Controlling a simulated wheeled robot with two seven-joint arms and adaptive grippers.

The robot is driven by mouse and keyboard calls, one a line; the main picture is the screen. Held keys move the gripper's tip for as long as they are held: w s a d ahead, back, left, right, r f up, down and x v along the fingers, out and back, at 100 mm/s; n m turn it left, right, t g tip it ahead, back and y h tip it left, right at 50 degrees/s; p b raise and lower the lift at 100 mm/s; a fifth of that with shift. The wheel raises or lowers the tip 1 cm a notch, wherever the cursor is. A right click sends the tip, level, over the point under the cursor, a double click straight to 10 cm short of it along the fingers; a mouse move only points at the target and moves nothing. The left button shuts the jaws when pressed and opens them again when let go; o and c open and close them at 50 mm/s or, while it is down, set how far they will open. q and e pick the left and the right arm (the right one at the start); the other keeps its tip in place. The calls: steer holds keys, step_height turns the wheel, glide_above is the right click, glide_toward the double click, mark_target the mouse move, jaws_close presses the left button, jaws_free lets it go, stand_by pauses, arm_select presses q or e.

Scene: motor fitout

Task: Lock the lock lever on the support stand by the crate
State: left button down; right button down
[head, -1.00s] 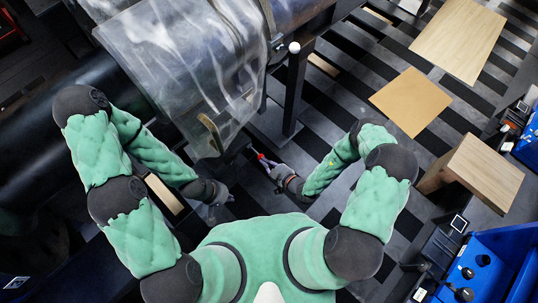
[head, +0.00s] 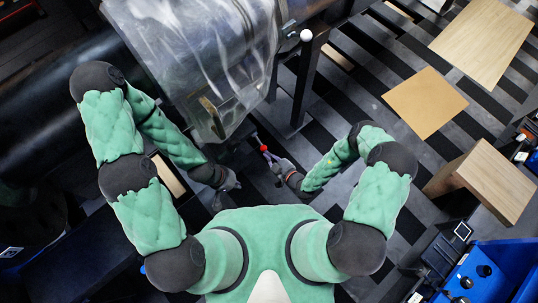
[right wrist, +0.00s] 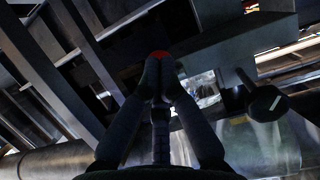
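A small red-tipped lever (head: 263,148) shows in the head view beside the dark support stand under the large cylinder. I take it for the lock lever. My right gripper (head: 271,158) is at its red end. In the right wrist view the two fingers of this gripper (right wrist: 159,68) come together, with the red end (right wrist: 160,54) showing at their tips. The fingers hide most of the lever there. My left gripper (head: 232,183) hangs low to the left of the right one, apart from the lever. Its fingers are too small and dark to judge.
A clear sheet-like cover (head: 195,70) drapes the big cylinder above the grippers. A dark post with a white knob (head: 306,36) stands close by at the upper right. Wooden boards (head: 425,102) lie on the striped floor.

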steer(key=shift+s, duration=0.1)
stand_by(0.3)
steer(key=v, duration=1.2)
stand_by(0.5)
